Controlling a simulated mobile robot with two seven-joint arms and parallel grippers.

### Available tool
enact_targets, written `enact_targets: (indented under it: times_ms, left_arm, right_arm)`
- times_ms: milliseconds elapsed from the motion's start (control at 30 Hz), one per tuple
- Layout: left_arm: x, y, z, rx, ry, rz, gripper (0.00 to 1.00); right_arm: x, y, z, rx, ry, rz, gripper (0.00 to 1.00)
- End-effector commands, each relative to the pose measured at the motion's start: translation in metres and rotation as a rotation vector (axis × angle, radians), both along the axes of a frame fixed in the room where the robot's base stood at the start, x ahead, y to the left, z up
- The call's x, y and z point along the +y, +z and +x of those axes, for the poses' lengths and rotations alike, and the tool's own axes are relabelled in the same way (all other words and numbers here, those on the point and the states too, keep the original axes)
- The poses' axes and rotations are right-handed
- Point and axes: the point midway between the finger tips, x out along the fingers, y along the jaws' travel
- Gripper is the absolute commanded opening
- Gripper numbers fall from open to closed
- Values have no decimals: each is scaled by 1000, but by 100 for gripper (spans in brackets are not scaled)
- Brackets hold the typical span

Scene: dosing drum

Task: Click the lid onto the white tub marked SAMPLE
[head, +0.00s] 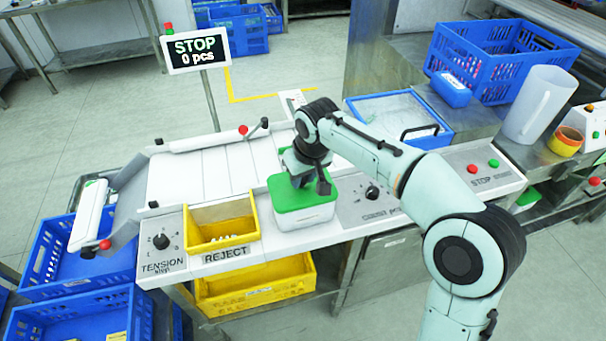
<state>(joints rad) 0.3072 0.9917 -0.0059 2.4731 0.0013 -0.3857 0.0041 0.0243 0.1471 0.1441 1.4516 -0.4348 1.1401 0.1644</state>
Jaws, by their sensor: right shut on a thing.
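A white tub (307,219) stands on the white machine deck between the yellow reject bin and a control panel. No SAMPLE marking is readable on the side I see. A green lid (290,203) lies over the tub's top; I cannot tell whether its rim is clicked down all round. My right gripper (309,187) reaches down from above and is shut on the lid, hiding part of its middle and back. My left gripper is not in view.
A yellow bin (222,215) marked REJECT is left of the tub, with small white pieces inside. A dosing panel (372,207) with a black knob is to its right. Behind stand a blue tray (398,97), a clear jug (537,104) and a STOP display (195,50).

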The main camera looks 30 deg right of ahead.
Motion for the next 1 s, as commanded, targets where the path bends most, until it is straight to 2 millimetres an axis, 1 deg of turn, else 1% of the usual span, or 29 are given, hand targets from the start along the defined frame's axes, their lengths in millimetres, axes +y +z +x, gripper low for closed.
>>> enact_targets:
  times_ms: [1000]
  left_arm:
    - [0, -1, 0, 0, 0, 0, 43]
  right_arm:
    - [0, -5, 0, 0, 0, 0, 0]
